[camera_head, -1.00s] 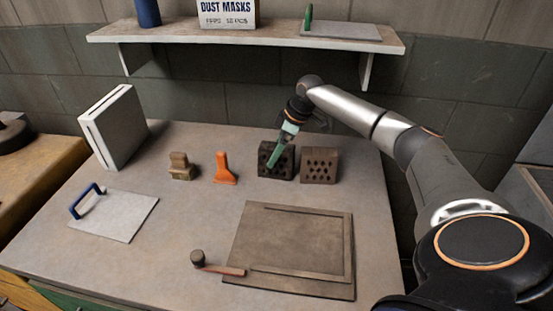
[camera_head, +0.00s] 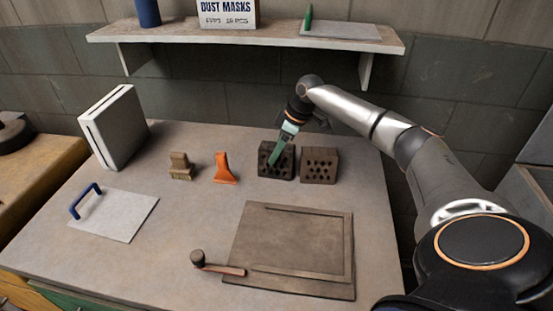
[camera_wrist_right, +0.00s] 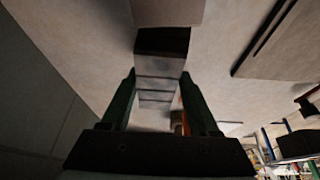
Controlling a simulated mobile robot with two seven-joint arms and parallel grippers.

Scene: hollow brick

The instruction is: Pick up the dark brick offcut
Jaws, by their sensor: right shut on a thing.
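The dark brick offcut (camera_head: 287,163) stands on the workbench with holes in its front face. My right gripper (camera_head: 276,160) reaches down over it from behind, one green finger lying across its front. In the right wrist view the brick (camera_wrist_right: 160,67) sits between the two fingers of my right gripper (camera_wrist_right: 158,78), which is shut on it. The brick looks still at bench level; I cannot tell any gap beneath it. My left gripper is not in view.
A browner holed brick (camera_head: 320,166) stands close on the right. An orange scraper (camera_head: 226,170) and a brush (camera_head: 180,167) stand to the left. A board (camera_head: 290,245) and a hammer (camera_head: 220,268) lie in front. A shelf (camera_head: 250,40) hangs above the bench.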

